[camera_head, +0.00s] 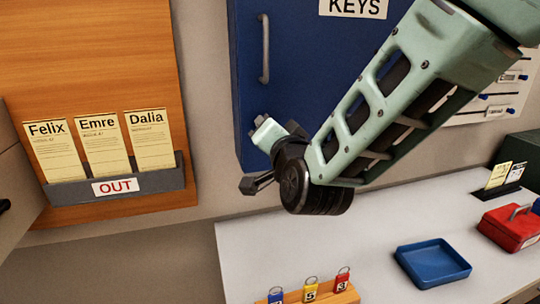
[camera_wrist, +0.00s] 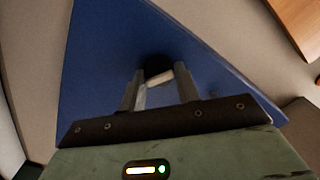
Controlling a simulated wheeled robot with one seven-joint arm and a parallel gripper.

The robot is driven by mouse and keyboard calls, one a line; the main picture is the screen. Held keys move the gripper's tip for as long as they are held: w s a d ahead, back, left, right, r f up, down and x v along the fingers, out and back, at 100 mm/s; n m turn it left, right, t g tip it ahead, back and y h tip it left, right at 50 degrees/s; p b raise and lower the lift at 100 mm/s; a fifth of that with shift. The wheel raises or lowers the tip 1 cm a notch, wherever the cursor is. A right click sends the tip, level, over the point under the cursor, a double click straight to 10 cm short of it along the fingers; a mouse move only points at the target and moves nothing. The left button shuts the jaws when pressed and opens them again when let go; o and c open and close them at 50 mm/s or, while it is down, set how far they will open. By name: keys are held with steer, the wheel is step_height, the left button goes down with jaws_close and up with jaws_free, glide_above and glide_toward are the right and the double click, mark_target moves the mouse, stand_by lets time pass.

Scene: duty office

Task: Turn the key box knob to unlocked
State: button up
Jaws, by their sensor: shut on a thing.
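The blue key box (camera_head: 307,68) is on the wall at the upper middle of the head view, with a "KEYS" label (camera_head: 353,7) and a grey bar handle (camera_head: 265,48). Its blue face also fills much of the wrist view (camera_wrist: 98,62). My gripper (camera_head: 268,132) is at the lower left part of the box front. In the wrist view my gripper (camera_wrist: 162,86) has its two fingers on either side of the knob (camera_wrist: 155,64), which shows a dark round part and a pale bar. The gripper is shut on it. In the head view the knob is hidden, and I cannot read its lock position.
A wooden board (camera_head: 95,45) with an "OUT" card rack (camera_head: 160,184) hangs at left. On the white counter (camera_head: 300,240) below are a wooden rack of coloured padlocks (camera_head: 311,292), a blue tray (camera_head: 433,262) and a red box (camera_head: 512,228).

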steer(key=m+b, duration=1.1)
steer(key=b, duration=0.7)
steer(key=shift+f, duration=0.1)
steer(key=shift+m, duration=0.5)
steer(key=o, duration=1)
steer(key=shift+c, duration=0.2)
